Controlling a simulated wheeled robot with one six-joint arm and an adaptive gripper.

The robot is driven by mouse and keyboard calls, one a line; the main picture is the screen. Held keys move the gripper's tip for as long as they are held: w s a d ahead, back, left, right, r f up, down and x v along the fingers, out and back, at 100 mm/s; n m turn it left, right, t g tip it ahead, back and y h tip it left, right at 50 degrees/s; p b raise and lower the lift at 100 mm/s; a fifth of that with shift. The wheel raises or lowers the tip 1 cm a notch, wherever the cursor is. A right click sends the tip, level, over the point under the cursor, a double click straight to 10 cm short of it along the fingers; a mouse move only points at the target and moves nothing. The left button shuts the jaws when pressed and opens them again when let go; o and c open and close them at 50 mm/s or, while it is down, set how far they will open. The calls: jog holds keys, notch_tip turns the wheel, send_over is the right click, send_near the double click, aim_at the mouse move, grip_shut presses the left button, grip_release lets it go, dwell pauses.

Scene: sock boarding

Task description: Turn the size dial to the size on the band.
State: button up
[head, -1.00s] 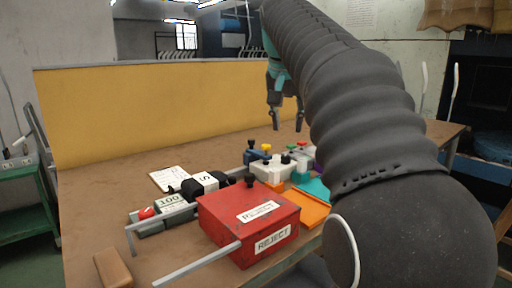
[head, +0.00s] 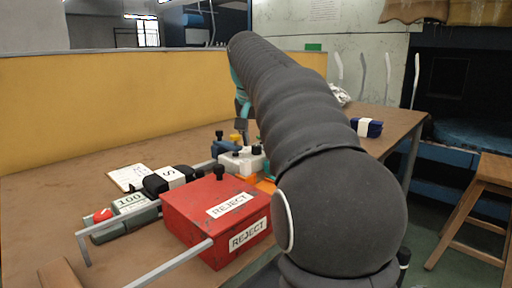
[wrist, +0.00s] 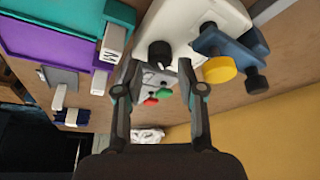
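A dark bundle (head: 158,183) with a white band marked S (head: 169,176) lies by the display in the head view. A white box (head: 240,162) with a black knob (head: 257,150) stands behind the red box. In the wrist view a black knob (wrist: 160,53) sits on the white box (wrist: 188,22), between and beyond my fingertips. I see no size letters on the knob, and cannot tell which size it points at. My gripper (wrist: 158,68) is open and empty, its fingers apart. In the head view my arm mostly hides it.
A red REJECT box (head: 200,212), a display reading 100 (head: 130,200) and a white card (head: 128,177) are on the table. A blue bundle (head: 374,128) lies farther right.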

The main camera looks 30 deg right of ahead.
jog(key=shift+x, duration=1)
grip_shut()
